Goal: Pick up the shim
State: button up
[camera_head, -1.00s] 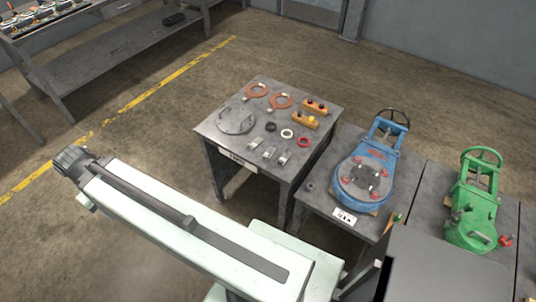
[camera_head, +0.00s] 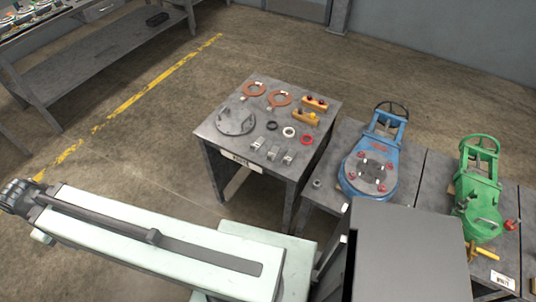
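The small grey table (camera_head: 205,128) stands at the middle of the head view. Along its front edge lie three small grey metal pieces: a left one (camera_head: 258,144), a middle one (camera_head: 273,152) and a right one (camera_head: 288,157). I cannot tell for sure which piece is the shim. A label is fixed to the table's front edge, too small to read. My arm reaches to the left, in front of the table and apart from it. Its dark end is at the left picture edge; no gripper fingers show there.
The table also holds a round grey plate (camera_head: 236,122), orange rings (camera_head: 280,98), yellow blocks (camera_head: 306,118), and black, white and red rings (camera_head: 307,139). To the right are a blue machine (camera_head: 368,170) and a green machine (camera_head: 480,190). Floor left of the table is clear.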

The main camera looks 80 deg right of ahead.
aim_at(289, 156)
jog(key=z, duration=0.05)
jog(key=i, duration=2.75)
jog(key=z, duration=3.5)
jog(key=i, duration=1)
jog(key=u, duration=0.05)
